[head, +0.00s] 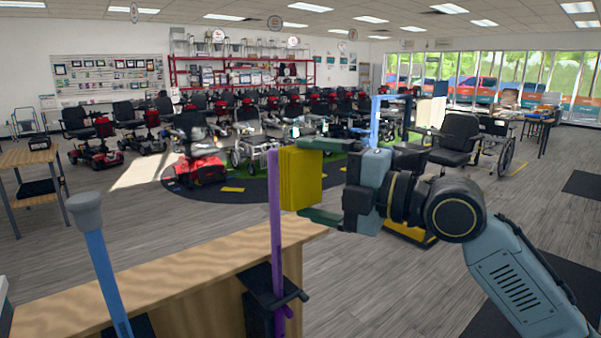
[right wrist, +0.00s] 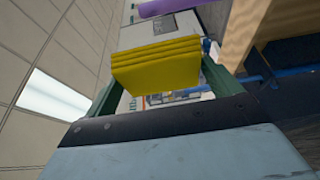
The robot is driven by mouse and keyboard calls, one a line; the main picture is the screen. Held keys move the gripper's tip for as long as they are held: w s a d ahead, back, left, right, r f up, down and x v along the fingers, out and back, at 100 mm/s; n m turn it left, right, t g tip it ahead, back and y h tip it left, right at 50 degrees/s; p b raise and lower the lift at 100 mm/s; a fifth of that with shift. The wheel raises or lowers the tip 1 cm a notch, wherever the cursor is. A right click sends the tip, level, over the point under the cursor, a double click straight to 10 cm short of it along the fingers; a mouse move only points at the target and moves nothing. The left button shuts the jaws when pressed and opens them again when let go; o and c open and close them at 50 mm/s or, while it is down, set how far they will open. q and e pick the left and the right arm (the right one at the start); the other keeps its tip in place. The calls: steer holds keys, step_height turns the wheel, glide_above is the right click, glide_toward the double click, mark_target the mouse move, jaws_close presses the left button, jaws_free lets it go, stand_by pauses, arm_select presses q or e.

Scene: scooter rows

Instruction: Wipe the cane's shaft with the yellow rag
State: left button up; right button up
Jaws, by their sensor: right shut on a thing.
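A purple shaft (head: 275,215) stands upright in a black holder (head: 272,288) at the wooden counter's edge. It also shows at the top of the right wrist view (right wrist: 160,7). A second, blue shaft (head: 106,275) with a grey knob leans slightly at the left; I cannot tell which one is the task's cane. My right gripper (head: 312,188) is shut on the folded yellow rag (head: 300,180), which also shows between the fingers in the right wrist view (right wrist: 157,67). The rag's left edge adjoins the purple shaft's upper part; contact is unclear. My left gripper is not in view.
The wooden counter (head: 175,285) runs across the lower left. A wooden side table (head: 30,155) is at the far left. Scooters and a black-seated wheelchair (head: 458,140) stand farther back. Grey floor (head: 375,290) is open right of the counter.

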mark_target(296, 173)
steer(key=shift+w+a+r, duration=0.1)
steer(key=shift+w+a, duration=0.3)
steer(key=shift+w, duration=0.15)
steer(key=shift+w+a, duration=0.45)
steer(key=shift+w, duration=0.2)
steer(key=shift+w+a, duration=0.45)
steer(key=shift+w, duration=0.15)
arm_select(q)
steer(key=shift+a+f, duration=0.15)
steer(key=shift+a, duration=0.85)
arm_select(e)
steer(key=shift+w+a, duration=0.55)
steer(key=shift+w, duration=0.2)
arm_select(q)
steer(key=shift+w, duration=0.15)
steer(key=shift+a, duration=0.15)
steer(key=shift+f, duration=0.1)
arm_select(e)
steer(key=shift+w+a, duration=0.3)
steer(key=shift+w, duration=0.2)
arm_select(q)
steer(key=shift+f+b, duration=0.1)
steer(key=shift+b, duration=0.25)
arm_select(e)
steer(key=shift+w+a, duration=0.4)
steer(key=shift+w, duration=0.15)
